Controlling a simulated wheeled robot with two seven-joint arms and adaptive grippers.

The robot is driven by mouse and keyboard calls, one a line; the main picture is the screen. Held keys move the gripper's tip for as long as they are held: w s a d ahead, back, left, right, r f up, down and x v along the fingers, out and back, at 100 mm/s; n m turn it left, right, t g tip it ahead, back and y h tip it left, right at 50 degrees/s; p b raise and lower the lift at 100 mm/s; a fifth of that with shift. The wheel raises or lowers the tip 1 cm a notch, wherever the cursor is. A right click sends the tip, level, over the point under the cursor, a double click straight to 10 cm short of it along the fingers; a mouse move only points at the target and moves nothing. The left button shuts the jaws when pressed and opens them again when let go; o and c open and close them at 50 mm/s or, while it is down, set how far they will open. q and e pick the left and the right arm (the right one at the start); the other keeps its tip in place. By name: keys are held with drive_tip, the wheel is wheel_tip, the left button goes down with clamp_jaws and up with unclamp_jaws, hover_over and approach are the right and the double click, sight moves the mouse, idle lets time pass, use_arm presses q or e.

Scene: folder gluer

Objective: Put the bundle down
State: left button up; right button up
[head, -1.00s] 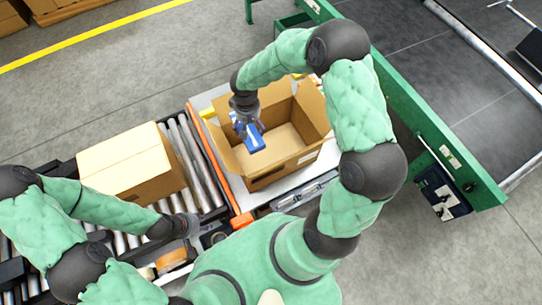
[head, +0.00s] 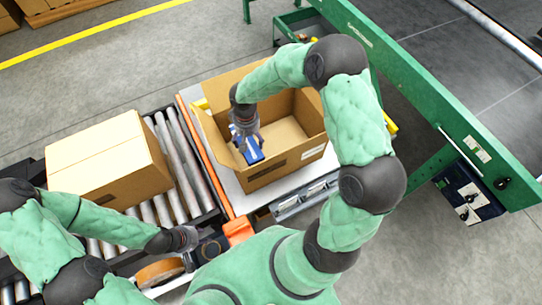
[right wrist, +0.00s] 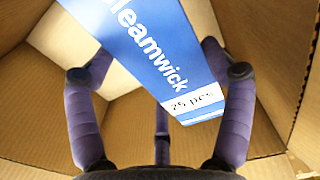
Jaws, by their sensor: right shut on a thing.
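A blue bundle (head: 253,152) is inside the open carton (head: 280,165), near its front left corner. My right gripper (head: 245,140) is shut on the bundle from above. In the right wrist view the bundle (right wrist: 165,55) shows white lettering and a "25 pcs" label, with purple fingers on both sides and the brown carton walls around. I cannot tell whether the bundle touches the carton floor. My left gripper (head: 186,238) is over the roller conveyor's near side, away from the carton; whether it is open or shut is not clear.
A closed carton (head: 108,160) sits on the roller conveyor (head: 190,165) to the left. The open carton stands on a pale platform (head: 190,97) with an orange edge. A roll of brown tape (head: 160,271) is near my left gripper. The green-framed machine (head: 430,95) stands at the right.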

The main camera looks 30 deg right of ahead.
sight(249, 143)
drive_tip(key=shift+f+b, duration=1.15)
drive_tip(key=shift+f, duration=0.45)
wheel_tip(249, 143, down, 10)
drive_tip(key=b, duration=0.4)
drive_tip(key=shift+f, duration=0.15)
drive_tip(key=o, duration=1.2)
drive_tip(key=shift+c, duration=0.2)
